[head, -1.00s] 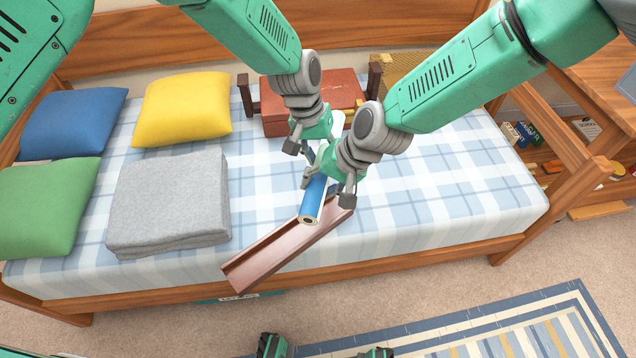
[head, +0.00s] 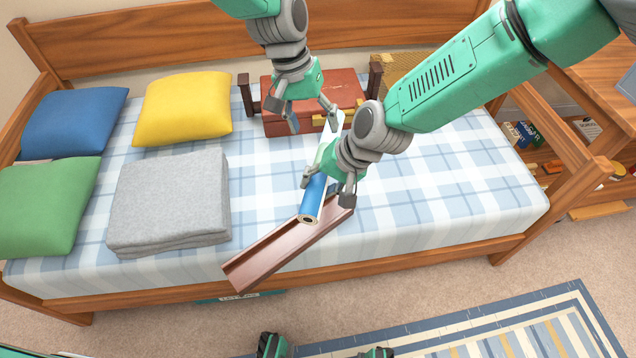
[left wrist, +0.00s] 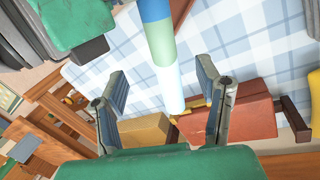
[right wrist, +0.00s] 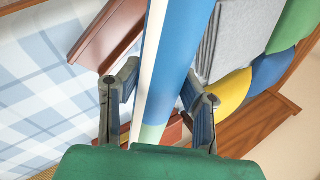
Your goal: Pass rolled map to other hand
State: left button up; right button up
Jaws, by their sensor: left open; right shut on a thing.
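The rolled map (head: 314,196) is a blue, pale green and white tube held over the bed, its near open end above a reddish-brown trough (head: 280,250). The map also runs up between the fingers in the right wrist view (right wrist: 172,60). My left gripper (head: 304,112) is open and empty, above and behind the map's far white end. In the left wrist view the map (left wrist: 164,60) comes down from the top between the spread fingers (left wrist: 166,88), without visible contact.
A brown suitcase (head: 290,125) lies at the back of the bed, behind the left gripper. A folded grey blanket (head: 168,200) and yellow, blue and green pillows lie at left. The plaid bed (head: 450,190) is clear at right.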

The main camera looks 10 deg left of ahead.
pick_arm(q)
jog(key=s+a+f+y, duration=0.2)
jog(key=s+a+f, duration=1.1)
jog(key=s+f, duration=0.3)
jog(key=s+a+f, duration=0.1)
jog(key=s+a, duration=0.3)
jog(key=s, duration=0.4)
jog(key=s+a+f, duration=0.1)
jog(key=s+a, duration=0.2)
jog(key=s, duration=0.6)
jog(key=shift+s+a+f+t+y, duration=0.25)
jog(key=shift+a+f+t+y, duration=0.1)
jog(key=shift+t+y, duration=0.05)
